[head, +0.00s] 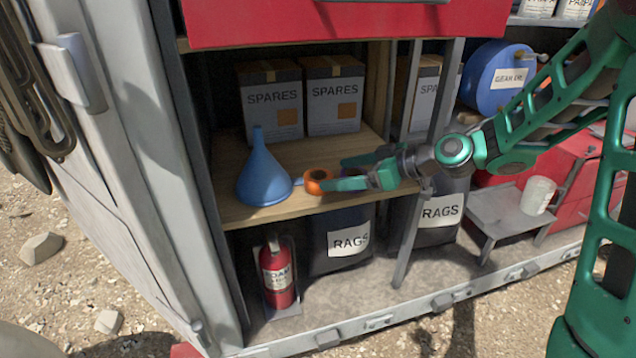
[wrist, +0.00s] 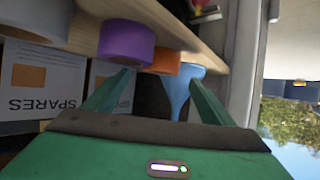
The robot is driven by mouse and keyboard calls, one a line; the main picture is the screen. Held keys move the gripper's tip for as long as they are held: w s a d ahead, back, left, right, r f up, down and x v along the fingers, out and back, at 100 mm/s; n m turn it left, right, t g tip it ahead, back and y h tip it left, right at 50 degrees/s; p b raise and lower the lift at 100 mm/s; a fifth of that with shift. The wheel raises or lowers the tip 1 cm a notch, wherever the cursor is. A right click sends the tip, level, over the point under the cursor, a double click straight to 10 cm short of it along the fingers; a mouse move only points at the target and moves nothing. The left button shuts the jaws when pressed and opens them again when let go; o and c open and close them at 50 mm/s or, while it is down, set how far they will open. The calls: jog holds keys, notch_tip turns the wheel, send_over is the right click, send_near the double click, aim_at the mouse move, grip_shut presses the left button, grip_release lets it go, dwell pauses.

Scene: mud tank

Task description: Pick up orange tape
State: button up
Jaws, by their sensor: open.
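The orange tape (head: 313,186) is a roll lying on the wooden shelf, right of the blue funnel (head: 262,175). My gripper (head: 334,173) is open and empty, reaching in from the right at the tape. One finger overlaps the tape's right side in the head view; I cannot tell whether it touches. In the upside-down wrist view, the orange tape (wrist: 166,62) shows beyond and between the fingertips of my gripper (wrist: 162,78). A purple tape (wrist: 126,43) sits beside it, near one fingertip. The funnel (wrist: 184,86) is on the other side, near the other fingertip.
Several SPARES boxes (head: 271,103) stand at the shelf's back. An upright post (head: 409,220) stands close to my gripper. Below are RAGS bags (head: 340,255) and a red extinguisher (head: 277,272).

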aim_at(323, 177)
jog(key=shift+x, duration=2.65)
jog(key=shift+s+f, duration=0.1)
jog(key=c, duration=1.2)
